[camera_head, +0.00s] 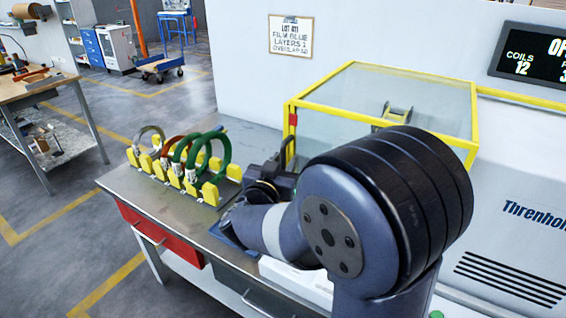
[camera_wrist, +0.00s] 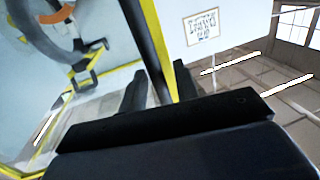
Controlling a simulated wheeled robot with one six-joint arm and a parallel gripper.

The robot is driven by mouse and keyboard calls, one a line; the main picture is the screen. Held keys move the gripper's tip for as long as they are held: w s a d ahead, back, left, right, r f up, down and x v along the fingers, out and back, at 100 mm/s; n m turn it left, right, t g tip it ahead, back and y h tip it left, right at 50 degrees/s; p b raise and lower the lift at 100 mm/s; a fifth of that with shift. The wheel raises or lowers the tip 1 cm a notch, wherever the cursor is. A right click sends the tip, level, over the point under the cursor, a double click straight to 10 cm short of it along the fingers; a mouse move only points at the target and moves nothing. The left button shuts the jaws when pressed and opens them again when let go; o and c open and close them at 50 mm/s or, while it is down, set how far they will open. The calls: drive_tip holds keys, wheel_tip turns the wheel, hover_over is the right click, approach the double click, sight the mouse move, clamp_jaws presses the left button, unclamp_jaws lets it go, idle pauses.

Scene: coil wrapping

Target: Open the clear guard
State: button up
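The clear guard (camera_head: 380,93) is a box of see-through panels in a yellow frame on the machine at the right. It looks closed in the head view. In the wrist view, its dark, yellow-edged upright (camera_wrist: 150,45) runs down between the fingers of my gripper (camera_wrist: 160,88). The fingers are apart, with a gap showing on the left of the upright; contact on the right is unclear. In the head view my gripper (camera_head: 285,160) is at the guard's front left corner, partly hidden by my arm.
A yellow rack (camera_head: 178,182) with several coloured coils stands on the bench, left of my gripper. A dark ring (camera_wrist: 45,40) and a yellow part (camera_wrist: 84,75) show behind the panel. A lot sign (camera_head: 290,36) hangs on the wall. Open floor lies left.

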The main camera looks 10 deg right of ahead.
clamp_jaws()
drive_tip(key=shift+d, duration=0.15)
idle(0.4)
